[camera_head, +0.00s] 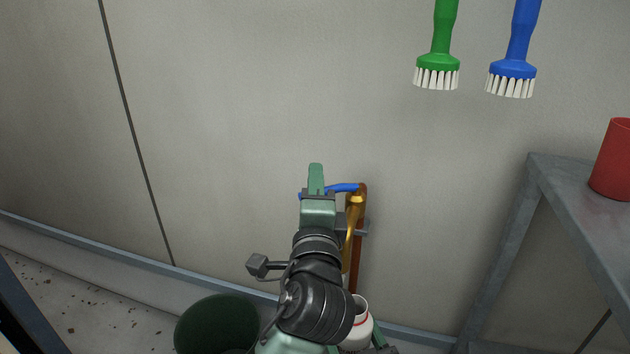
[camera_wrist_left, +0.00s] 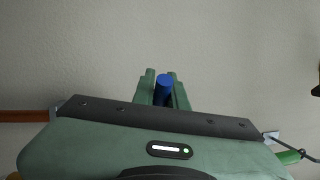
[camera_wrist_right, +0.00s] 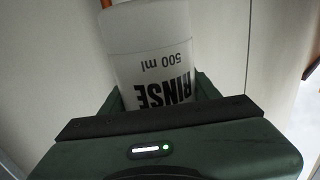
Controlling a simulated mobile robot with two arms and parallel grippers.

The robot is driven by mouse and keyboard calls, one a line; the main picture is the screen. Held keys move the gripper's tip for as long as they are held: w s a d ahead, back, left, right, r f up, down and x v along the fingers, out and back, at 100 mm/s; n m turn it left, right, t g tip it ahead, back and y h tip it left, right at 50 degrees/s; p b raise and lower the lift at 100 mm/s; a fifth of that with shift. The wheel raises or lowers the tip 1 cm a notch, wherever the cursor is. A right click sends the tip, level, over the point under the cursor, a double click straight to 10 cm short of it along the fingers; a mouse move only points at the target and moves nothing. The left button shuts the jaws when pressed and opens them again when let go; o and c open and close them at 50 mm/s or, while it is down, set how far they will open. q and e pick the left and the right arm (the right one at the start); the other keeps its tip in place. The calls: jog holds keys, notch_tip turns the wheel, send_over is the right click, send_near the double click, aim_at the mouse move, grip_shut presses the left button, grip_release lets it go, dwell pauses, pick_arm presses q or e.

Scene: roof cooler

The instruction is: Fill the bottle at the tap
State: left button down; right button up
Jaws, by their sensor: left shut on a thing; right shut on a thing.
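The tap (camera_head: 355,215) is a brass fitting on a copper pipe against the wall, with a blue lever handle (camera_head: 345,187). My left gripper (camera_head: 316,180) is at the lever. In the left wrist view the blue lever end (camera_wrist_left: 165,84) sits between its fingers, shut on it. The white bottle (camera_head: 358,325) stands out low by the pipe in the head view, mostly behind my left arm. In the right wrist view the bottle (camera_wrist_right: 150,50) reads "RINSE" and "500 ml" upside down, and my right gripper (camera_wrist_right: 160,90) is shut on it. The liquid level and tap outlet are not clear.
A dark green round object (camera_head: 217,325) is at the lower left. A grey metal table (camera_head: 570,190) with a red cup (camera_head: 612,160) stands at the right. A green brush (camera_head: 438,60) and a blue brush (camera_head: 514,60) hang on the wall above.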

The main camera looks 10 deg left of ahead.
pick_arm(q)
jog(key=c, duration=1.4)
grip_release()
jog(key=shift+d, duration=0.1)
jog(key=shift+c, duration=0.2)
jog(key=s+d+f, duration=0.1)
jog(key=s+f, duration=0.1)
jog(key=s, duration=0.9)
jog(key=shift+s+f, duration=0.15)
jog(key=shift+s, duration=0.25)
